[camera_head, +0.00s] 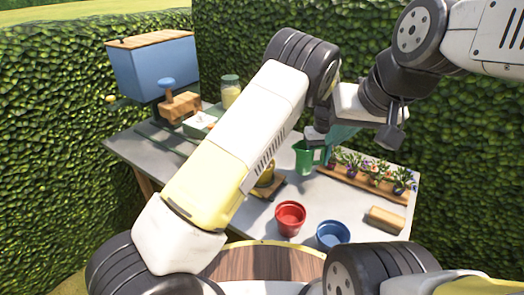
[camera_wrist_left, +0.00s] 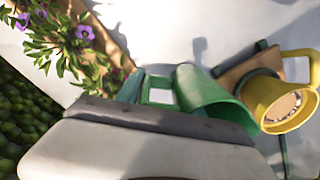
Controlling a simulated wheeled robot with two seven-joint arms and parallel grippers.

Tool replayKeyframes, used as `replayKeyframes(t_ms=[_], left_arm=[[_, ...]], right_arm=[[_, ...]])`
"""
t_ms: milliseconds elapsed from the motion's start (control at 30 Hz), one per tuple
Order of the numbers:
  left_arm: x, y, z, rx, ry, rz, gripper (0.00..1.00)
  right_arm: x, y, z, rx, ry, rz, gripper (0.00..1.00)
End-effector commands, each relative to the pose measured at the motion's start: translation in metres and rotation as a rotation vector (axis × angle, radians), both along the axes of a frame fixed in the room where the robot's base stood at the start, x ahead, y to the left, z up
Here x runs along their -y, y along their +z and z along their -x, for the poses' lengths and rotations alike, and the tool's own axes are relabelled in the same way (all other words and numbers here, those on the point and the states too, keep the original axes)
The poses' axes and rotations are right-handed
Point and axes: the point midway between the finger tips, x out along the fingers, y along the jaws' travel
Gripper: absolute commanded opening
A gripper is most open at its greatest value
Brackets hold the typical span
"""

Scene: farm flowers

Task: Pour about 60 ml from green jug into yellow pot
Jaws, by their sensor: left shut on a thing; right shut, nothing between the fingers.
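The green jug (camera_head: 304,158) is in the middle of the head view, beside the yellow pot. My left gripper (camera_head: 320,141) is shut on the jug's handle side. In the left wrist view the jug (camera_wrist_left: 212,100) has its wide open end towards the yellow pot (camera_wrist_left: 287,104); its contents cannot be seen. The pot has a handle and a pale brown round surface inside. In the head view the pot (camera_head: 265,179) is partly hidden behind my left arm. My right gripper (camera_head: 391,137) is shut and empty, to the right of the left one.
A red pot (camera_head: 290,218) and a blue pot (camera_head: 332,235) stand near the table's front. A wooden planter (camera_head: 350,182) with several flowers lies along the right, with a tan block (camera_head: 385,219) nearby. A blue box (camera_head: 155,67) and a jar (camera_head: 230,91) stand at the back left.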

Motion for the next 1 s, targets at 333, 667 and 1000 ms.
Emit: replayKeyframes(t_ms=[333, 667, 1000], left_arm=[[-0.008, 0.012, 0.002, 0.026, 0.004, 0.148, 0.0], [-0.023, 0.025, 0.003, 0.065, 0.006, 0.359, 0.0], [-0.043, 0.047, 0.007, 0.104, 0.009, 0.576, 0.0]], right_arm=[[0.0, 0.0, 0.0, 0.0, 0.0, 0.0, 0.0], [0.0, 0.0, 0.0, 0.0, 0.0, 0.0, 0.0], [0.0, 0.0, 0.0, 0.0, 0.0, 0.0, 0.0]])
